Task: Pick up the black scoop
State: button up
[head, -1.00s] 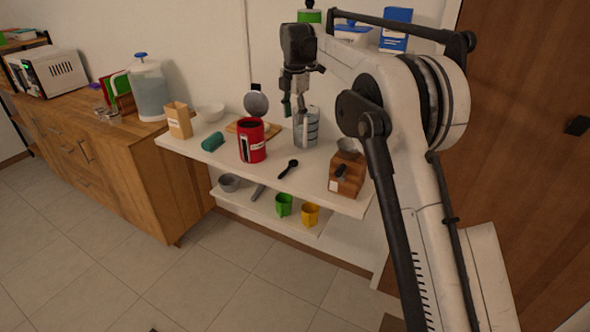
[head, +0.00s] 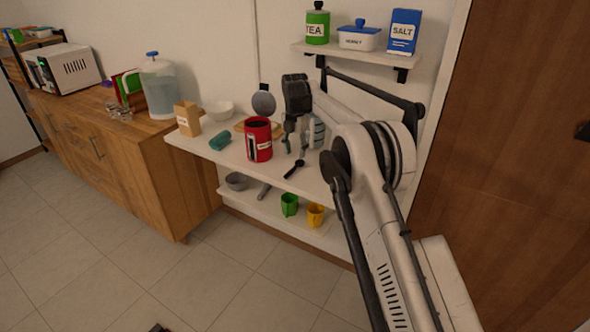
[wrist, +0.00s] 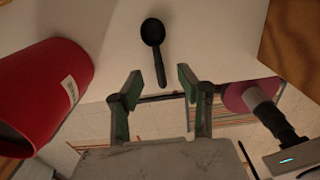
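The black scoop (head: 294,169) lies on the white upper shelf (head: 225,160), to the right of the red canister. In the wrist view the scoop (wrist: 154,42) lies flat, its round bowl away from me and its handle pointing toward the gap between my fingers. My gripper (head: 294,145) is above the shelf, behind the scoop in the head view. In the wrist view my gripper (wrist: 157,92) is open, its two green-padded fingers spread apart with nothing between them. The fingertips lie just short of the handle's end in the picture; their height above the shelf is unclear.
The red canister (head: 258,140) stands close on the left, also large in the wrist view (wrist: 50,88). A grey striped container (head: 317,132) stands behind my gripper. A wooden object (wrist: 296,45) is at the wrist view's right edge. Green (head: 289,205) and yellow (head: 315,215) cups are below.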

aim_at(294, 167)
jog(key=shift+a+f, duration=0.2)
jog(key=shift+f, duration=3.1)
grip_shut()
